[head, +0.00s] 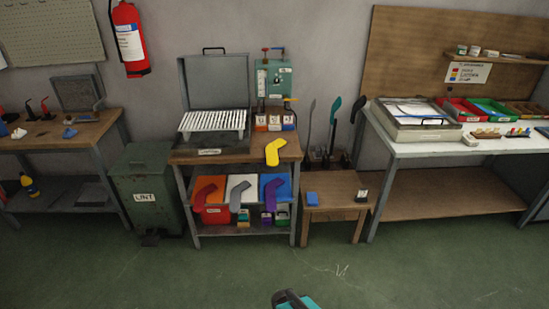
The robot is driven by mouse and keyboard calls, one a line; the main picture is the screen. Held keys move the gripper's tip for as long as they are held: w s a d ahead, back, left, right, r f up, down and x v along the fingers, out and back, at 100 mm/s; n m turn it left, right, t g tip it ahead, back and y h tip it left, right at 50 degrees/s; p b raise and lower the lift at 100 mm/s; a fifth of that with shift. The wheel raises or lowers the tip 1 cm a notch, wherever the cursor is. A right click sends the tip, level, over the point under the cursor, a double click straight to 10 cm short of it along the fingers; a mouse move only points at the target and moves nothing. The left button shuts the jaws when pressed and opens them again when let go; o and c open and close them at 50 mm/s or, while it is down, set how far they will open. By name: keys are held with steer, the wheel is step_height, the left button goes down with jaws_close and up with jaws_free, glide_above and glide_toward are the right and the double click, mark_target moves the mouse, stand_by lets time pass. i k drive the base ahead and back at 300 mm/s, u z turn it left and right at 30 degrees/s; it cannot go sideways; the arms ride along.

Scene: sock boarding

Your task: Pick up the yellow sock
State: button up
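The yellow sock (273,153) is at the front right corner of the middle bench (208,156). It is bent in an L shape. I cannot tell whether it lies flat on the top or hangs a little over the front edge. A dark and teal part, probably of my own arm, shows at the bottom edge of the head view, far in front of the bench. My gripper's fingers do not show in this view.
An orange sock (207,189), a grey sock (240,193) and a purple sock (271,193) are at bins below the benchtop. A green bin (146,186) stands left, a small wooden table (334,188) right. The floor ahead is clear.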

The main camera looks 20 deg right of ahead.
mark_target(272, 160)
steer(key=z, duration=0.95)
steer(key=k, duration=0.15)
steer(key=u, duration=2.25)
steer(key=i, duration=1.5)
steer(key=z, duration=0.55)
